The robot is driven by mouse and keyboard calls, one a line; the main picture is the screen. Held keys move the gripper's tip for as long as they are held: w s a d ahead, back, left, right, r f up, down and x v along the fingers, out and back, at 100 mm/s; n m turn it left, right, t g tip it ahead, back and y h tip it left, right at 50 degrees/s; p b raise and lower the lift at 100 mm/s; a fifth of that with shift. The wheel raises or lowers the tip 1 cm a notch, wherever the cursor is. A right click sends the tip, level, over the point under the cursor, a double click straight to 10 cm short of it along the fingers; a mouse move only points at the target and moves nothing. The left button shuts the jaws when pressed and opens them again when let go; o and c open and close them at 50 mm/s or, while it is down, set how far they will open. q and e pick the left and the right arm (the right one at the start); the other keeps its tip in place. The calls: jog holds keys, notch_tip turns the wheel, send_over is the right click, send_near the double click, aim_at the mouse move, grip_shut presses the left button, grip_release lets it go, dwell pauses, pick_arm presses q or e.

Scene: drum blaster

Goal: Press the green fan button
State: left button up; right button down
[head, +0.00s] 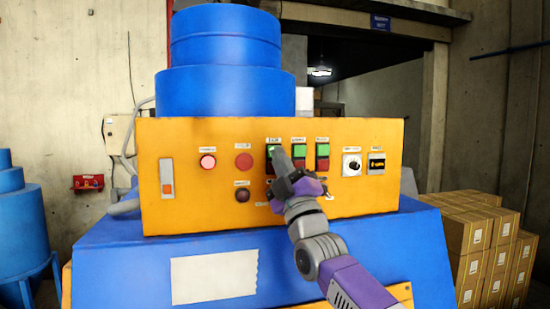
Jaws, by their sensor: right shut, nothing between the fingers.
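A yellow control panel (220,205) fills the middle of the head view. Three green-over-red button pairs sit side by side on it. The left pair's green button (272,149) is partly covered by my right gripper (279,154), whose shut, empty fingers point up at it. I cannot tell whether the fingertips touch the button. The middle green button (299,151) and the right green button (322,150) are to the right of my gripper. The labels are too small to read, so I cannot tell which is the fan button. My left gripper is not in view.
A lit pink button (208,161), a red button (244,161) and a dark knob (242,195) lie left of my gripper. A white dial (352,164) and a black switch (376,163) lie right. The panel stands on a blue machine (130,260). Cardboard boxes (480,235) stand at right.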

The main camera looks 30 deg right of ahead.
jog(key=shift+s, duration=0.1)
jog(key=shift+s+a+b, duration=0.2)
jog(key=shift+s+b, duration=0.4)
jog(key=shift+s, duration=0.2)
jog(key=shift+s+a+b, duration=0.2)
jog(key=shift+s+b, duration=0.35)
jog(key=shift+s, duration=0.3)
jog(key=shift+s+a+b, duration=0.2)
jog(key=shift+s+b, duration=0.4)
jog(key=shift+s, duration=0.2)
